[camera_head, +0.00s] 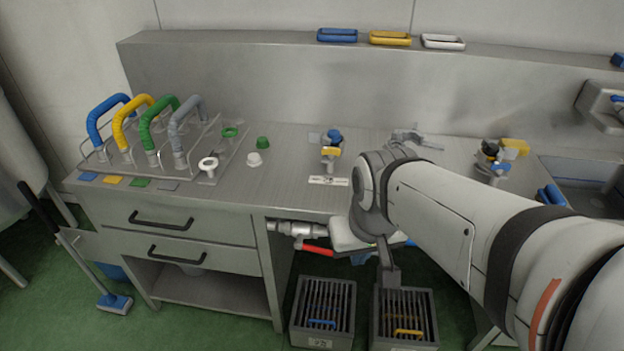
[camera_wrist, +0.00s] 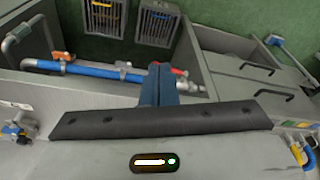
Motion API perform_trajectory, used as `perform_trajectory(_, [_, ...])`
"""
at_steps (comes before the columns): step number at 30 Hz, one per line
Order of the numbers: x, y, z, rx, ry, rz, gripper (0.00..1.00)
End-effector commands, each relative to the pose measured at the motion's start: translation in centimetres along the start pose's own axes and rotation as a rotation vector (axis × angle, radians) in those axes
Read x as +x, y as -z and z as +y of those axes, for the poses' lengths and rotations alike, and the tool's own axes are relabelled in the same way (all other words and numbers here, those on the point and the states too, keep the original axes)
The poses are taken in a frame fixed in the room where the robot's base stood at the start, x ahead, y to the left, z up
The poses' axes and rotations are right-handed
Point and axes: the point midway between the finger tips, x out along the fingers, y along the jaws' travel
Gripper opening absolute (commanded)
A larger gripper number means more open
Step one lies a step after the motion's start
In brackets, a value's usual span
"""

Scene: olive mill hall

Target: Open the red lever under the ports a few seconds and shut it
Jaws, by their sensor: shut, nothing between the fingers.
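The red lever (camera_head: 318,249) sits on a metal valve (camera_head: 300,230) under the bench front, just right of the drawers. In the head view it runs roughly along the pipe, tilting slightly down to the right. In the wrist view a short part of the red lever (camera_wrist: 179,72) shows beside my fingertips; the rest is hidden behind them. My gripper (camera_wrist: 158,68) is shut and empty, its dark blue fingers reaching over the pipe line. I cannot tell whether they touch the lever.
A blue pipe (camera_wrist: 105,72) with an orange lever (camera_wrist: 62,57) runs beside the valve. Two slatted crates (camera_head: 323,315) (camera_head: 404,320) stand on the floor below. Coloured hose loops (camera_head: 108,115) and small fittings (camera_head: 330,155) stand on the bench.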

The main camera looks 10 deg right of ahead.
Motion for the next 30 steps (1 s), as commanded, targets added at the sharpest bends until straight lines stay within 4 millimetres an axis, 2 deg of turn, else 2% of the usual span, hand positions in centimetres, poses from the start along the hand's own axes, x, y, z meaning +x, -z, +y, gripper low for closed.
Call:
perform_trajectory(7, [0.1, 0.0, 0.0, 0.001, 0.000, 0.000, 0.00])
perform_trajectory(11, [1.4, 0.4, 0.0, 0.017, 0.003, 0.013, 0.00])
perform_trajectory(17, [6.5, 2.5, -0.3, 0.104, 0.019, 0.084, 0.00])
perform_trajectory(24, [12.8, 6.3, -0.2, 0.241, 0.053, 0.201, 0.00])
perform_trajectory(30, [16.1, 8.9, 0.2, 0.332, 0.079, 0.278, 0.00])
